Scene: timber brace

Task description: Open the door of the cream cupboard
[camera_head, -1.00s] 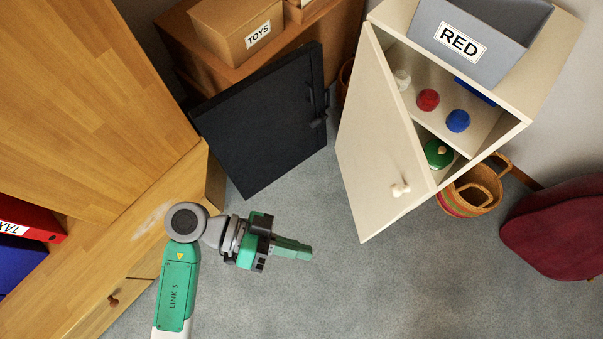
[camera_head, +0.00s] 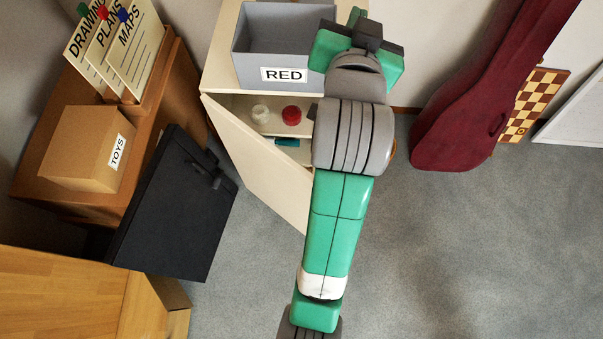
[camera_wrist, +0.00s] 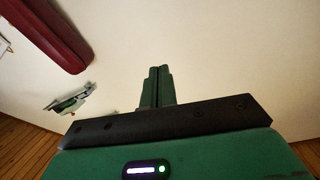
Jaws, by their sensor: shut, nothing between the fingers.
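The cream cupboard (camera_head: 224,55) stands at top centre in the head view. Its door (camera_head: 262,165) is hinged at the left and stands partly open, angled out from the front. The shelf inside shows through the gap. My arm hides the right part of the cupboard, and the door's knob is not in view. My gripper (camera_head: 355,18) is above and beside the right end of the cupboard top, apart from the door. In the wrist view my gripper (camera_wrist: 157,86) has its two fingers together with nothing between them, facing a plain pale surface.
A grey bin (camera_head: 255,45) labelled RED sits on the cupboard. Inside are a white item (camera_head: 260,114) and a red item (camera_head: 291,115). A dark red instrument case (camera_head: 480,95) leans at right. Floor at lower right is clear.

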